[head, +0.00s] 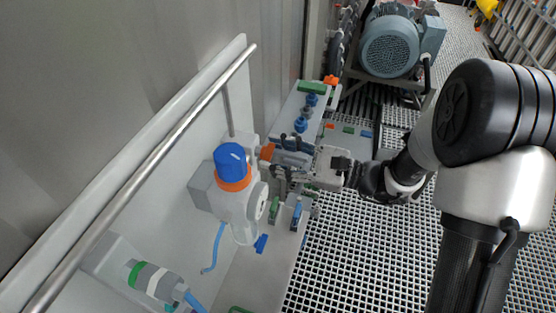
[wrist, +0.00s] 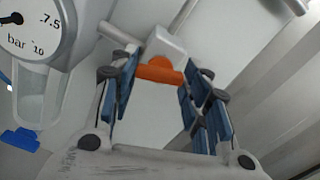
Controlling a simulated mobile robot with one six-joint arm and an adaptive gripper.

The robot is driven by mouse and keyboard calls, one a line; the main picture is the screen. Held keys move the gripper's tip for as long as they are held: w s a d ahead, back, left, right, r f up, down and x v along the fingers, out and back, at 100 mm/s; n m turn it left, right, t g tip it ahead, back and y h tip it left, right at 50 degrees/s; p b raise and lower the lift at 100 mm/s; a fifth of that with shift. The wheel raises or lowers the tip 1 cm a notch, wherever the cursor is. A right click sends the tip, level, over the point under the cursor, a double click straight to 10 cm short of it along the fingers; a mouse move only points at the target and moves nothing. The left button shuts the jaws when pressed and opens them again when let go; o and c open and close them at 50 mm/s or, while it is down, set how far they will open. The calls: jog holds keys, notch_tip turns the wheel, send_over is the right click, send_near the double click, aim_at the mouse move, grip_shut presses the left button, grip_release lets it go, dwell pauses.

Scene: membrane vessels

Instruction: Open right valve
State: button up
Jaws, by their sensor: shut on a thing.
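The orange valve handle (head: 267,152) sits beside the blue-capped regulator, at the tip of my gripper (head: 281,160) in the head view. In the wrist view the orange handle (wrist: 160,71) lies across the gap between the blue-padded fingers of my gripper (wrist: 161,80), with a pad close at each end. My gripper is shut on this handle. The handle is mounted on a light grey valve body (wrist: 163,46). In the head view the fingers partly hide the handle and the fittings behind it.
The regulator with blue cap (head: 230,158) and a gauge (wrist: 30,25) stands just left of the handle. A metal rail (head: 150,165) runs along the panel. Blue and green fittings (head: 300,124) crowd the ledge. A motor (head: 390,45) stands behind; grated floor (head: 350,240) is open.

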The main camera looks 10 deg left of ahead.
jog(key=shift+n+b, duration=5.5)
jog(key=shift+n, duration=0.6)
jog(key=o, duration=1.1)
jog(key=shift+c, duration=0.2)
jog(key=shift+d, duration=0.15)
jog(key=s+d, duration=0.1)
jog(key=d, duration=1)
jog(key=shift+d, duration=0.4)
